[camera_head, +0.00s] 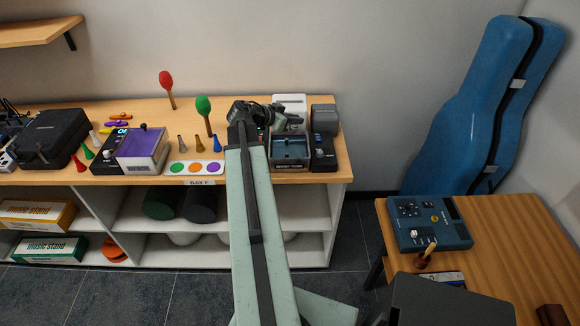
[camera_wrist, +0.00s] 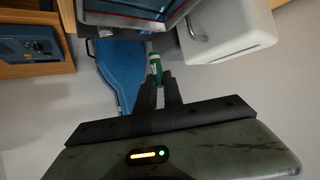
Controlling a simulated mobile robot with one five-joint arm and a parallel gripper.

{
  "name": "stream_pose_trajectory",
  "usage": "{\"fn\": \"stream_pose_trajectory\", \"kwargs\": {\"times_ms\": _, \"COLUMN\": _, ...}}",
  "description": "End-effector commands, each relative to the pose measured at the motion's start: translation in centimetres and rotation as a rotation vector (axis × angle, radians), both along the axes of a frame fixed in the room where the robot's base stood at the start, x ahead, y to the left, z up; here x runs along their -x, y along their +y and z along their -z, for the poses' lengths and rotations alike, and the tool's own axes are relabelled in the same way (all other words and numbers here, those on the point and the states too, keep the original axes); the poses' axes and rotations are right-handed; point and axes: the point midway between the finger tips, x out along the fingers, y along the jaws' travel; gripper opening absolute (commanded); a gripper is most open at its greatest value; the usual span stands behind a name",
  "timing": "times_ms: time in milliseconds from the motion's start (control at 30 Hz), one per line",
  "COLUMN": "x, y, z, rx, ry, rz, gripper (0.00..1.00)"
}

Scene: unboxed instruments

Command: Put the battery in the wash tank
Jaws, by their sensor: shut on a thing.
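The battery (camera_wrist: 155,66) is a small green cylinder with a pale end, held at the fingertips of my gripper (camera_wrist: 159,82) in the wrist view. I cannot make the battery out in the head view. There, my gripper (camera_head: 277,115) is above the back edge of the wash tank, beside a white appliance. The wash tank (camera_head: 291,163) is a grey-blue open basin with a dark control box on its right, near the bench's right end. Part of its rim and bluish inside appears at the top of the wrist view (camera_wrist: 130,18). The battery appears outside the basin.
The white appliance (camera_head: 290,101) stands behind the tank, with a dark grey one (camera_head: 324,119) to its right. Left of my arm are a paint-dot tray (camera_head: 194,168), small cones and a green mallet (camera_head: 204,106). A blue instrument case (camera_head: 485,110) leans at right.

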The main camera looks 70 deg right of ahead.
Motion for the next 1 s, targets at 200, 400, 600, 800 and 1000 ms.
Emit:
{"fn": "stream_pose_trajectory", "kwargs": {"times_ms": 200, "x": 0.1, "y": 0.1, "z": 2.4, "rx": 0.001, "ry": 0.002, "rz": -0.03, "gripper": 0.0}}
{"fn": "stream_pose_trajectory", "kwargs": {"times_ms": 400, "x": 0.0, "y": 0.1, "z": 2.2, "rx": 0.002, "ry": 0.001, "rz": 0.04, "gripper": 0.0}}
{"fn": "stream_pose_trajectory", "kwargs": {"times_ms": 600, "x": 0.1, "y": 0.2, "z": 4.4, "rx": 0.002, "ry": 0.001, "rz": 0.039, "gripper": 0.0}}
{"fn": "stream_pose_trajectory", "kwargs": {"times_ms": 800, "x": 0.1, "y": 0.2, "z": 8.6, "rx": 0.002, "ry": 0.001, "rz": 0.039, "gripper": 0.0}}
{"fn": "stream_pose_trajectory", "kwargs": {"times_ms": 1000, "x": 0.1, "y": 0.1, "z": 8.8, "rx": 0.002, "ry": 0.001, "rz": 0.039, "gripper": 0.0}}
